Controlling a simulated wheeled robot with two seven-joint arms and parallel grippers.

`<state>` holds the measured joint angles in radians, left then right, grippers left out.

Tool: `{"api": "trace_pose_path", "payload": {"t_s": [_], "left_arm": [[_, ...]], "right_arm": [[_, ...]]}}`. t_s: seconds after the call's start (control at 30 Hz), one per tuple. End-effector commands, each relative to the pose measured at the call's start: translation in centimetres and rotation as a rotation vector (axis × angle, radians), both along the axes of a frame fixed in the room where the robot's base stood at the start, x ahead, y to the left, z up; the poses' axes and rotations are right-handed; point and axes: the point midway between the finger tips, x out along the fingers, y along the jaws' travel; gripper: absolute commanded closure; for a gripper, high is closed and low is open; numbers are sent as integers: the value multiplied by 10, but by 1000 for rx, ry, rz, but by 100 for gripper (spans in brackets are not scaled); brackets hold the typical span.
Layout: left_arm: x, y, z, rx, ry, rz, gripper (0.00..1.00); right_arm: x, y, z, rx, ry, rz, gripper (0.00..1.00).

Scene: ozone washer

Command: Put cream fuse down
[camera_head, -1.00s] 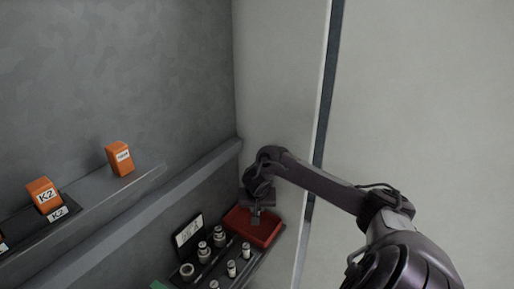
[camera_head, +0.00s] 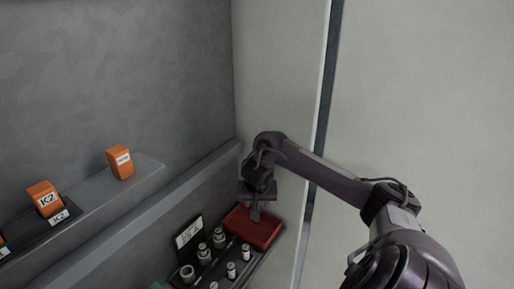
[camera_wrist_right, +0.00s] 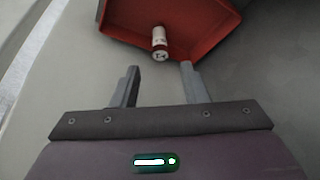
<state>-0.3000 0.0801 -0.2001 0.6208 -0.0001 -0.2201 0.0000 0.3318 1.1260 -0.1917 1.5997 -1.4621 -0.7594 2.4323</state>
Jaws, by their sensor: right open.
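The cream fuse (camera_wrist_right: 159,42) lies in the red tray (camera_wrist_right: 205,38) in the right wrist view, with its marked end toward my gripper. The red tray also shows in the head view (camera_head: 262,232), on the lower shelf at the right end. My right gripper (camera_wrist_right: 158,80) is open, and its two fingers are apart with nothing between them. The fuse is just beyond the fingertips and not touching them. In the head view my right gripper (camera_head: 255,214) is over the tray's left part, and the fuse is hidden there. My left gripper is not in view.
Orange boxes (camera_head: 120,162) stand on the upper ledge (camera_head: 112,192). A pale wall panel (camera_head: 283,100) rises behind my arm.

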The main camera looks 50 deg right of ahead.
Motion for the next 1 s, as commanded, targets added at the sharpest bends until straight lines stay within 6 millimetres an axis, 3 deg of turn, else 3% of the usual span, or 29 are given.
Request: {"api": "trace_pose_path", "payload": {"t_s": [0.03, 0.1, 0.3, 1.0], "left_arm": [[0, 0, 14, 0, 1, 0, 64], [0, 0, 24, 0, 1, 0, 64], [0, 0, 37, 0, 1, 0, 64], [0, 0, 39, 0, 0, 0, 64]], "right_arm": [[-2, 2, 20, -6, -2, 3, 60], [-6, 7, 32, -5, -1, 3, 60], [-13, 16, 52, -2, -2, 1, 60], [-16, 18, 54, 2, 0, -1, 60]]}}
